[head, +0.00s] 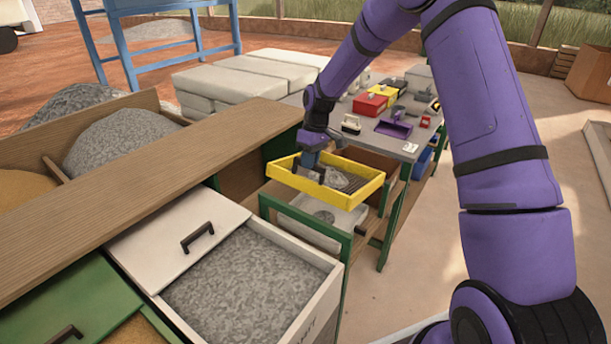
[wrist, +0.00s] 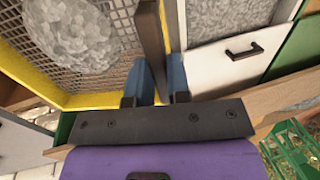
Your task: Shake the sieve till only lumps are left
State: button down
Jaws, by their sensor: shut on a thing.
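The yellow-framed sieve (head: 356,197) is held up level above a pale tray (head: 310,222) on the green-legged stand. A heap of grey material (head: 342,178) lies on the sieve's mesh, and in the wrist view the heap (wrist: 78,35) looks pale and lumpy. I cannot tell how much of it is fine. My gripper (head: 314,172) is shut on the sieve's dark handle (wrist: 150,45), with its blue fingers (wrist: 157,82) either side of it. A small grey pile (head: 324,216) lies in the tray below.
An open drawer of grey material (head: 246,285) stands at the front left, beside a wooden-topped bin. A grey table (head: 385,135) behind the sieve carries boxes and small tools. Open floor lies to the right.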

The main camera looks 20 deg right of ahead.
jog(key=shift+w+d+r, duration=0.25)
jog(key=shift+d+r, duration=0.1)
jog(key=shift+r, duration=0.15)
jog(key=shift+w+d+r, duration=0.2)
jog(key=shift+d+r, duration=0.1)
jog(key=shift+r, duration=0.2)
jog(key=c, duration=1.1)
grip_release()
jog(key=shift+d, duration=0.1)
jog(key=v, duration=1)
jog(key=shift+r, duration=0.35)
